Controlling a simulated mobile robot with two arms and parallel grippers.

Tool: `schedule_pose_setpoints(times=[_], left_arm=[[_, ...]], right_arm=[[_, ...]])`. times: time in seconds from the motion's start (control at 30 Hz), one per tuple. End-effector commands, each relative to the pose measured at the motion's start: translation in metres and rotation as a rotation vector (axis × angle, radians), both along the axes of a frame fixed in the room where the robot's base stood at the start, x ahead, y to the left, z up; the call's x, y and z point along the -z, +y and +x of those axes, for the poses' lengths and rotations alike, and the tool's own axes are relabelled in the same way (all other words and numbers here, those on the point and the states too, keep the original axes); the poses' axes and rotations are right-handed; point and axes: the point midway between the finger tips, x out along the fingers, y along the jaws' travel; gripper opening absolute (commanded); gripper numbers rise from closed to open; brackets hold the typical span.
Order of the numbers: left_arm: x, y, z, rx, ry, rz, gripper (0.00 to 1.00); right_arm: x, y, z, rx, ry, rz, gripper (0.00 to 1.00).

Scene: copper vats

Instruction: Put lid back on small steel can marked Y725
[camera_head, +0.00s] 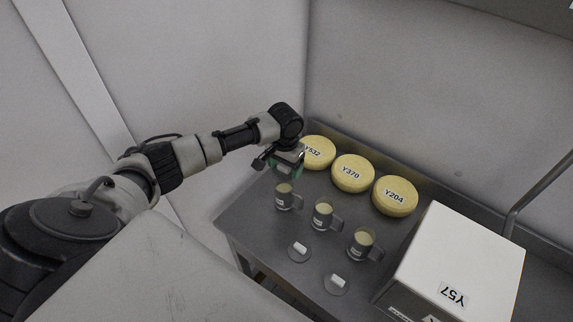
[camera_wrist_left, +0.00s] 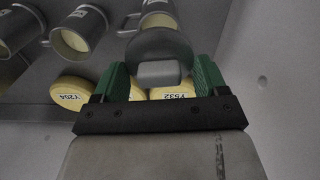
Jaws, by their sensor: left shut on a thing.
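My left gripper (camera_head: 286,165) is shut on a round grey lid (camera_wrist_left: 160,46) by its pale block-shaped handle, between green finger pads in the left wrist view. It is above and just behind the leftmost steel can (camera_head: 284,197). That can stands open, with pale yellow contents. A middle can (camera_head: 323,215) and a right can (camera_head: 362,243) look the same, each with a side handle and a small label. I cannot read the can labels, so I cannot tell which is Y725. The held lid partly covers the nearest can (camera_wrist_left: 160,14) in the left wrist view. My right gripper is not in view.
Two more lids (camera_head: 299,252) (camera_head: 337,287) lie flat at the front of the grey table (camera_head: 258,222). Yellow cheese-like rounds Y532 (camera_head: 316,151), Y370 (camera_head: 352,173) and Y204 (camera_head: 395,195) lie behind the cans. A white box Y57 (camera_head: 462,255) stands at right.

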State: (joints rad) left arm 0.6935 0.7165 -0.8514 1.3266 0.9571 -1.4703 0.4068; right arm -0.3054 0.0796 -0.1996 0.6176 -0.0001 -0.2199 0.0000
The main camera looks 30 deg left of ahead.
Motion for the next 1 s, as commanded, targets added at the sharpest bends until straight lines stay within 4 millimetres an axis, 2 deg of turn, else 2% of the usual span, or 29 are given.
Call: schedule_pose_setpoints(times=[0.03, 0.37, 0.63, 1.0], left_arm=[[0.008, 0.000, 0.000, 0.000, -0.001, 0.000, 0.49], [0.035, 0.000, 0.000, 0.001, -0.001, 0.002, 0.49], [0.050, -0.001, 0.000, 0.001, 0.000, -0.001, 0.49], [0.052, 0.000, 0.000, 0.000, 0.000, 0.000, 0.49]], right_arm=[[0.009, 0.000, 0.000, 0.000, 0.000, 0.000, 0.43], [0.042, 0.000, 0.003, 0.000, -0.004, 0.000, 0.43], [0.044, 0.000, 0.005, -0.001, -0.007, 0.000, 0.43], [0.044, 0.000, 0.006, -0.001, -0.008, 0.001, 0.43]])
